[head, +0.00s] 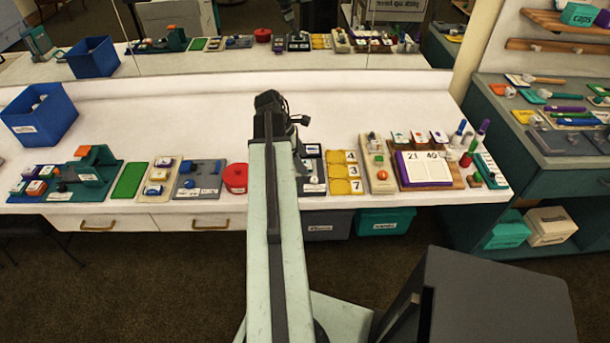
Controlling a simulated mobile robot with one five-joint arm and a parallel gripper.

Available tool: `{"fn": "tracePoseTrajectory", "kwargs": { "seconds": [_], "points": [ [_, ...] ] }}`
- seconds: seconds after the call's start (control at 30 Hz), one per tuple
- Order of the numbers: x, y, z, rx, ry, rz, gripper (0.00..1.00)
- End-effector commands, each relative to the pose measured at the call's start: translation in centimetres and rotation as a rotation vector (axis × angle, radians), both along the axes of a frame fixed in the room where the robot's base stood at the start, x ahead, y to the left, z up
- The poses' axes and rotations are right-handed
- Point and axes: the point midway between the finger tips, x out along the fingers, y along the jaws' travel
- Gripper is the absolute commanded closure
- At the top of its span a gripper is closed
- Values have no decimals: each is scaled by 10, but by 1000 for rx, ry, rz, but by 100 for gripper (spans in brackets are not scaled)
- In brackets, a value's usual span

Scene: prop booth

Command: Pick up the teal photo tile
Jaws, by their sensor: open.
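I cannot pick out the teal photo tile for certain at this size. Several small tiles with pale faces and coloured edges (36,187) lie at the left end of the white counter (190,112), beside a teal stand (92,158). Several more small picture tiles (421,138) stand along the back of a wooden board (455,180) on the right. My gripper (300,121) is open above the middle of the counter, apart from both groups. My arm hides part of the counter below it.
A blue bin (40,115) stands at the left. A green mat (130,180), a red round pot (235,177) and yellow number cards (345,171) line the front edge. A mirror (210,60) runs behind. The counter's back middle is clear.

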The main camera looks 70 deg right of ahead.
Motion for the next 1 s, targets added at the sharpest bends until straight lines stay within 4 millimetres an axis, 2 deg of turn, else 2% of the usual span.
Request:
{"fn": "tracePoseTrajectory", "kwargs": {
  "seconds": [0.03, 0.27, 0.5, 0.77, 1.0],
  "points": [
    [-3, -1, -12, 0, 0, -1, 29],
    [-4, -1, -9, 0, 0, 0, 29],
    [-4, -1, -8, 0, 0, 0, 95],
    [-3, -1, -7, 0, 0, 0, 95],
    [-1, 0, 15, 0, 0, 5, 95]
  ]
}}
